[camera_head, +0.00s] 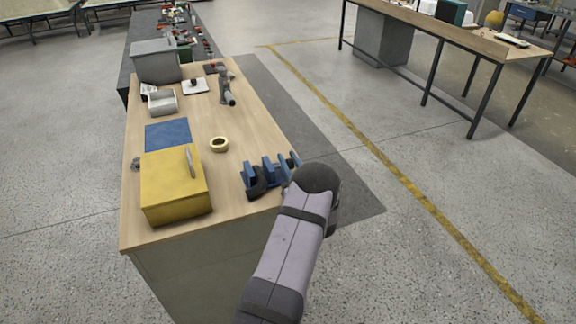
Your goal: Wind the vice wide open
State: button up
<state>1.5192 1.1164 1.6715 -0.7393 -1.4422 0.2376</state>
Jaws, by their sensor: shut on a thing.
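A blue vice (268,171) with dark parts sits at the right front corner of the wooden bench. Several upright blue pieces show side by side along it, with small gaps between some of them. My arm comes up from the bottom, and its dark rounded joint stands just to the right of the vice, covering its right end. My gripper's fingers are hidden behind that joint. The vice's handle cannot be made out, nor whether my gripper touches it.
On the wooden bench (235,132) are a yellow box (173,195) with a grey tool on top, a blue mat (168,134), a tape roll (219,144), a grey tray (162,102) and a dark upright tool (226,88).

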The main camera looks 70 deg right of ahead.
jog(key=shift+s+d+r, duration=0.15)
jog(key=shift+s+d, duration=0.1)
jog(key=shift+s, duration=0.05)
jog(key=o, duration=0.9)
jog(key=shift+d, duration=0.1)
jog(key=shift+a+f, duration=0.2)
jog(key=shift+s+a, duration=0.15)
jog(key=shift+b+v, duration=1.15)
jog(key=shift+v, duration=2.2)
